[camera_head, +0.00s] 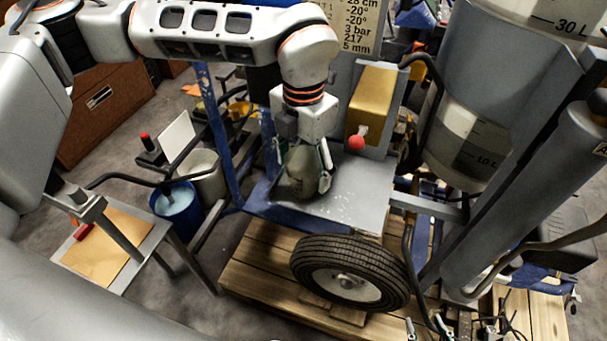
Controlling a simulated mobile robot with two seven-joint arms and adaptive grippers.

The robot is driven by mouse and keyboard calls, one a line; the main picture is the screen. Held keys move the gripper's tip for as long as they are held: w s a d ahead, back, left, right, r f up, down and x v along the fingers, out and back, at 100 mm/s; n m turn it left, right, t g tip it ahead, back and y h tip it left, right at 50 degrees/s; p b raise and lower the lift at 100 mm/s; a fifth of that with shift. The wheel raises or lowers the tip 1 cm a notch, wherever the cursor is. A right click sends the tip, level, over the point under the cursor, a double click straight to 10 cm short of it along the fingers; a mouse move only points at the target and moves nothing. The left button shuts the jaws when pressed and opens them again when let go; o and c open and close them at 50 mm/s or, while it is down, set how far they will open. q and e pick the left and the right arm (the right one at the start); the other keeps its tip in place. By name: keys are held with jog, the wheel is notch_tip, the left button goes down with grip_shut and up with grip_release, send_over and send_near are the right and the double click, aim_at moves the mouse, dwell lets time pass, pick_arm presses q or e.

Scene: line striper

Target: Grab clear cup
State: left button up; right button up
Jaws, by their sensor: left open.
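The clear cup (299,183) looks grey-green and see-through. It stands on the grey metal plate (357,198) of the striper, above the tyre. My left gripper (304,172) points down over the cup from above. Its fingers are open, one on each side of the cup. The gripper's palm hides the cup's top, and I cannot tell whether the fingers touch it. Two pale tips at the bottom edge look like my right gripper (426,326). They are cut off by the frame, and their jaw state is unclear.
A gold box (370,101) with a red knob (356,143) stands close behind the cup, to the right. A blue post (217,130) rises to its left. A black tyre (350,272) sits below the plate. A blue bucket (178,208) stands at left. A large tank (455,140) stands at right.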

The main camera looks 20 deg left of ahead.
pick_arm(q)
jog(key=c, duration=1.2)
